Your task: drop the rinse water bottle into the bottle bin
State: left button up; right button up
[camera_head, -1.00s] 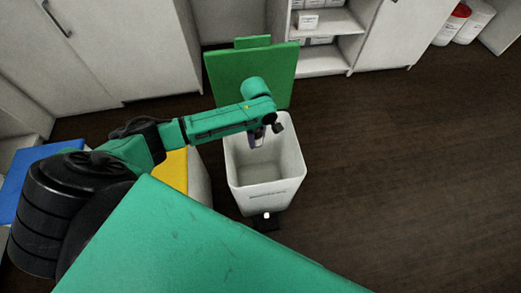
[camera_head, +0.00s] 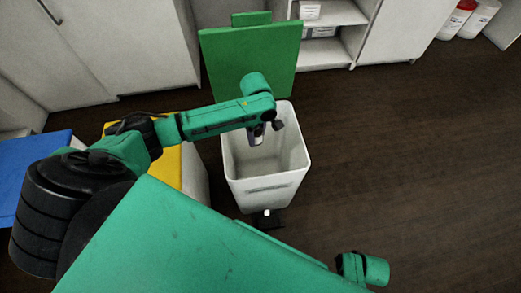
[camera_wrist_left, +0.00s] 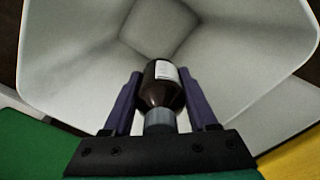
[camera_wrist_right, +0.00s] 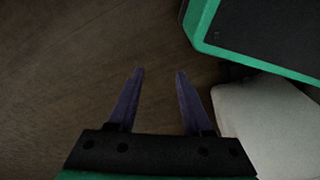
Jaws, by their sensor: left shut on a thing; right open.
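The bottle bin is a white, open-topped bin (camera_head: 266,192) with its green lid (camera_head: 250,62) standing raised at the back. My left gripper (camera_head: 257,137) is over the bin's mouth, pointing down. In the left wrist view my left gripper (camera_wrist_left: 158,82) is shut on a dark brown bottle (camera_wrist_left: 160,92) with a white label and a grey cap. The bottle hangs cap toward the palm, within the outline of the bin's inner walls (camera_wrist_left: 75,55). Its label text is unreadable. My right gripper (camera_wrist_right: 158,75) is open and empty above the floor.
A yellow-topped bin (camera_head: 168,166) and a blue-topped one (camera_head: 32,176) stand left of the bottle bin. Cabinets and an open shelf (camera_head: 330,50) line the back. White containers (camera_head: 470,20) stand at the back right. The dark floor (camera_head: 420,150) on the right is clear.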

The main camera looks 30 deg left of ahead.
pick_arm(q)
jog(key=o, duration=1.5)
jog(key=shift+c, duration=0.2)
jog(key=shift+r, duration=0.1)
notch_tip(320, 180, up, 14)
jog(key=p, duration=0.4)
jog(key=shift+f+p, duration=0.2)
jog(key=shift+p, duration=0.1)
jog(key=shift+r, duration=0.45)
pick_arm(e)
jog(key=s+d+f, duration=0.2)
jog(key=s+f, duration=0.2)
jog(key=s, duration=0.4)
jog(key=shift+f, duration=0.25)
pick_arm(q)
jog(key=shift+f, duration=0.1)
